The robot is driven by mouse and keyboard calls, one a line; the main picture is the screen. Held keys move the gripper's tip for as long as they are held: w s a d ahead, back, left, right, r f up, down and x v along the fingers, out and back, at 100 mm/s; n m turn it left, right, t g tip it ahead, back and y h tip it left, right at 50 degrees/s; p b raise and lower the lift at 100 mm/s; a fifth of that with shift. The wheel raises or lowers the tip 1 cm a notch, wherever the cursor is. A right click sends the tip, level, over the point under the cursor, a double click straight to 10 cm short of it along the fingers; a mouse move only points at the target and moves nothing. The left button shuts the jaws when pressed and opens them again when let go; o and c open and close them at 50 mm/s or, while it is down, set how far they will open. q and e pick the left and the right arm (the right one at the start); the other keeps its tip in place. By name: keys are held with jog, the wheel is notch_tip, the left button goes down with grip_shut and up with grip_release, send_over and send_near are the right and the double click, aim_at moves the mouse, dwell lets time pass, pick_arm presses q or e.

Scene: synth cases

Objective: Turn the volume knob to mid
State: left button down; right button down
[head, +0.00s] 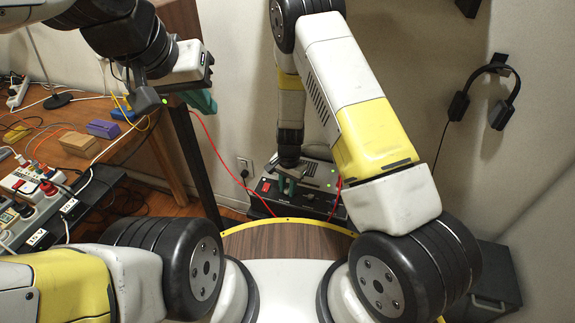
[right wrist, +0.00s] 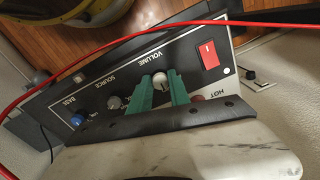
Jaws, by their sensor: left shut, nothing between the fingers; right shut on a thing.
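The volume knob (right wrist: 160,79) is a pale round knob on the dark front panel of an amplifier (right wrist: 125,78), below the word VOLUME in the right wrist view. In the head view the amplifier (head: 318,170) stands low against the wall, and the knob is too small to make out. My right gripper (right wrist: 161,84) has its teal fingertips on either side of the volume knob, shut on it; it also shows in the head view (head: 286,186). The knob's pointer is not clear. My left gripper (head: 204,102) is shut and empty, high beside the wooden desk.
A source knob (right wrist: 116,102), a blue bass knob (right wrist: 78,119) and a red switch (right wrist: 208,54) flank the volume knob. A red cable (right wrist: 130,35) crosses before the panel. The desk (head: 85,142) at left holds cables and plugs. Headphones (head: 487,92) hang on the right wall.

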jog(key=c, duration=1.2)
grip_release()
jog(key=shift+r, duration=0.1)
notch_tip(320, 180, up, 8)
jog(key=shift+s+d+f, duration=0.1)
jog(key=shift+d+f, duration=0.05)
jog(key=shift+f, duration=0.05)
